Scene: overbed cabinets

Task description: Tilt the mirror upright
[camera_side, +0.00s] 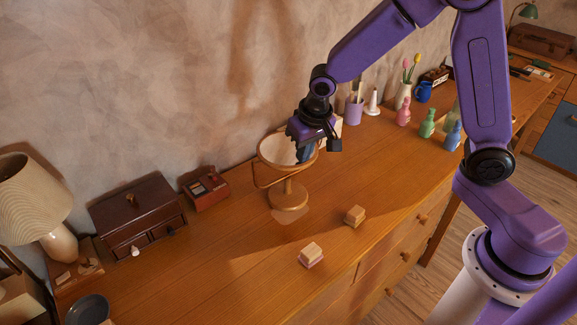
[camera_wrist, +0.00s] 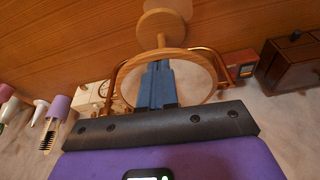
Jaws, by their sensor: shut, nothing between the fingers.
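The mirror (camera_side: 272,150) is a round glass in a wooden ring, hung in a curved frame on a round wooden base (camera_side: 290,196) on the cabinet top. Its face is tipped back and points largely upward. In the wrist view the mirror (camera_wrist: 200,75) lies just beyond my fingers, with its base above it in the picture. My gripper (camera_side: 305,155) is over the right part of the mirror, fingers pointing down. In the wrist view my gripper (camera_wrist: 157,68) shows blue fingers together and empty, overlapping the glass. I cannot tell whether they touch it.
Two small blocks (camera_side: 311,254) (camera_side: 355,215) lie in front of the mirror. A red box (camera_side: 206,190), a dark drawer chest (camera_side: 138,215) and a lamp (camera_side: 40,205) stand left. A purple cup (camera_side: 354,110) and coloured bottles (camera_side: 428,124) stand right. The front top is mostly clear.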

